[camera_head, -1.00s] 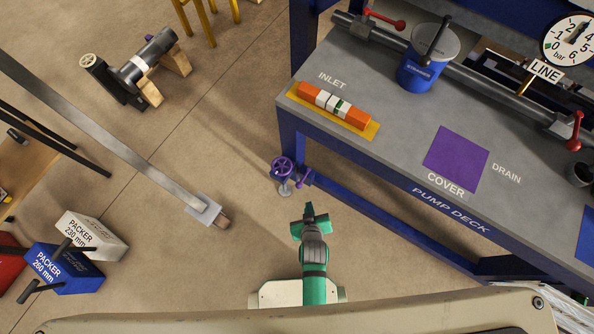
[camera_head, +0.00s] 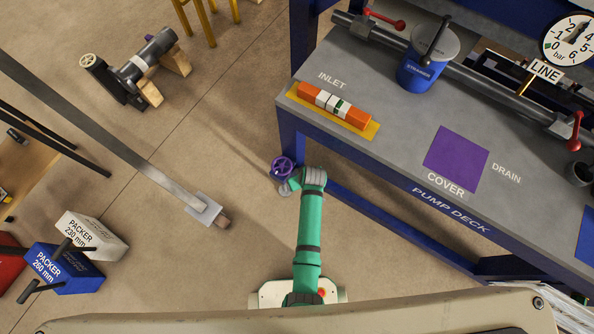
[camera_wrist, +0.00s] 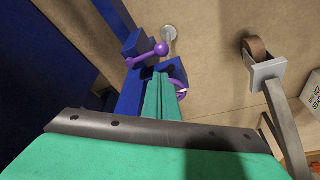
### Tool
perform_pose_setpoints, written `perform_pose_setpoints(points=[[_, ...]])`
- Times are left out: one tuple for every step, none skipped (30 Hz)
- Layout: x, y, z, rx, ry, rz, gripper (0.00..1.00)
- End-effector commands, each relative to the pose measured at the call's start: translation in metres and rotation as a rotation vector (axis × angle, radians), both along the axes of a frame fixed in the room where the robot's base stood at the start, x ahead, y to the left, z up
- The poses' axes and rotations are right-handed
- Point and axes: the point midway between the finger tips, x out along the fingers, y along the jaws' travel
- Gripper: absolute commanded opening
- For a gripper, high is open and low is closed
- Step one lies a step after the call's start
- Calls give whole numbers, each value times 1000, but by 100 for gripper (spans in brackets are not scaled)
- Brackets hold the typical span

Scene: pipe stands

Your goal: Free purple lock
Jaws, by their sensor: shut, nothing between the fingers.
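In the wrist view a purple bar with a ball end (camera_wrist: 150,55), likely the purple lock, lies at a blue block (camera_wrist: 136,45). A purple ring (camera_wrist: 183,92) shows beside my fingers, partly hidden by them. In the head view a purple handwheel (camera_head: 281,167) stands low by the deck's left front leg. My gripper (camera_wrist: 160,82) is shut and empty, its teal fingers together just short of the purple bar and over part of a second blue block (camera_wrist: 176,70). In the head view my gripper (camera_head: 293,184) is beside the handwheel. Contact cannot be told.
The pump deck (camera_head: 400,140) rises to the right; its blue leg (camera_head: 292,140) and lower rail (camera_head: 350,205) are close to my arm. A grey slanted bar with a wheeled foot (camera_head: 205,210) stands left. Packer boxes (camera_head: 92,235) lie further left. Floor between is clear.

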Motion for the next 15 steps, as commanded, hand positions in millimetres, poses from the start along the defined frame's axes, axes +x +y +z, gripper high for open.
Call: perform_pose_setpoints(points=[[0,0,0,0,0,0,0],[0,0,0,0,0,0,0],[0,0,-1,0,0,0,0],[0,0,-2,0,0,0,0],[1,0,-3,0,0,0,0],[2,1,-5,0,1,-1,0],[3,1,-7,0,0,-1,0],[4,1,-10,0,0,-1,0],[5,2,-15,0,0,-1,0],[6,2,-18,1,1,-1,0],[7,3,-23,1,2,-1,0],[10,4,-28,0,1,-1,0],[11,4,-32,1,1,-1,0],[13,5,-37,0,0,-1,0],[15,5,-43,1,1,-1,0]])
